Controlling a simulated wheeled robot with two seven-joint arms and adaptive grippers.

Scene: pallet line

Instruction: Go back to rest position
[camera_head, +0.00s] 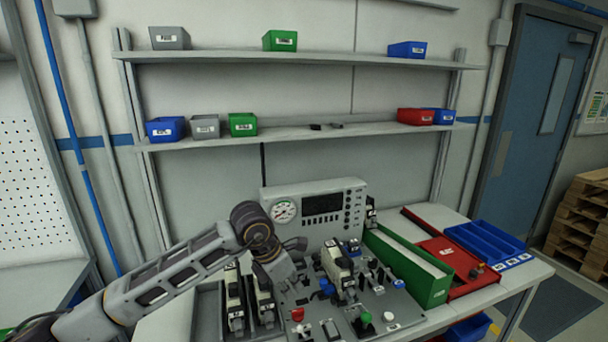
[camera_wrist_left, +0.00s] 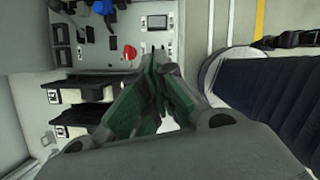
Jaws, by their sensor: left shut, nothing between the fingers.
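My left arm (camera_head: 165,280) reaches in from the left over the workbench. Its wrist is bent above the left part of the control board (camera_head: 332,328). In the left wrist view my left gripper (camera_wrist_left: 157,65) has its dark green fingers together at the tips, with nothing between them. In that view the board's red button (camera_wrist_left: 130,52) lies just left of the fingertips, and black-and-white modules (camera_wrist_left: 85,90) lie further left. Whether the fingertips touch anything is unclear. My right gripper is not in view.
A grey instrument box with a gauge (camera_head: 284,211) stands behind the board. A green bin (camera_head: 410,268), a red tray (camera_head: 460,265) and a blue tray (camera_head: 487,244) lie to the right. Shelves (camera_head: 300,57) with small bins span the wall. Pallets (camera_head: 582,225) stand far right.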

